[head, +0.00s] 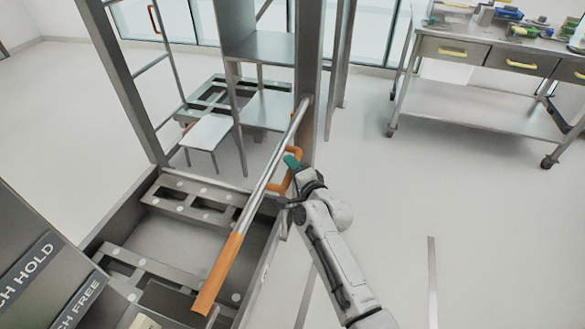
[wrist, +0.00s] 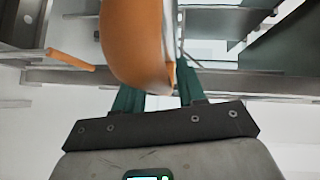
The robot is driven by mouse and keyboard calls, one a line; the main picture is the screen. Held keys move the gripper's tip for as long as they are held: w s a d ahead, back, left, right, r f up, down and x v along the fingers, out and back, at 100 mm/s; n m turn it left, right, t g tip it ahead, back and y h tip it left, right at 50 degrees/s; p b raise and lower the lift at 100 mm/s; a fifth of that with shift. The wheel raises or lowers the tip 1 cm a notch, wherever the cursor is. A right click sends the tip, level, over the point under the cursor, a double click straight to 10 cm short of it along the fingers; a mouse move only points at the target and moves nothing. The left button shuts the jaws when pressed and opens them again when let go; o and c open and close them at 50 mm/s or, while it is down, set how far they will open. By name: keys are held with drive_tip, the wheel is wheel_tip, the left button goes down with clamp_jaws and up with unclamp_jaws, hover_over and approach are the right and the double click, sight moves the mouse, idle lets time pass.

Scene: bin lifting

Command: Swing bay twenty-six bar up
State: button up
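A long silver bar (head: 279,152) with an orange end sleeve (head: 219,272) slants across the open side of a grey metal frame. Its far end meets an upright post, and its orange end is low and near. An orange loop handle (head: 284,178) stands off the bar's right side. My gripper (head: 292,163) is at this handle, with a green finger against or just beside it. In the wrist view a large orange piece (wrist: 136,45) lies across and between the green fingers of my gripper (wrist: 158,95). The fingers stand apart; whether they clamp it is unclear.
The frame's base (head: 190,200) holds slotted crossbeams. A sign panel (head: 45,265) reading "HOLD" and "FREE" stands at lower left. A wheeled workbench (head: 490,95) with drawers and tools is at upper right. The floor between the frame and workbench is mostly clear.

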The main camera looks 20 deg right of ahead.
clamp_jaws()
idle(0.4)
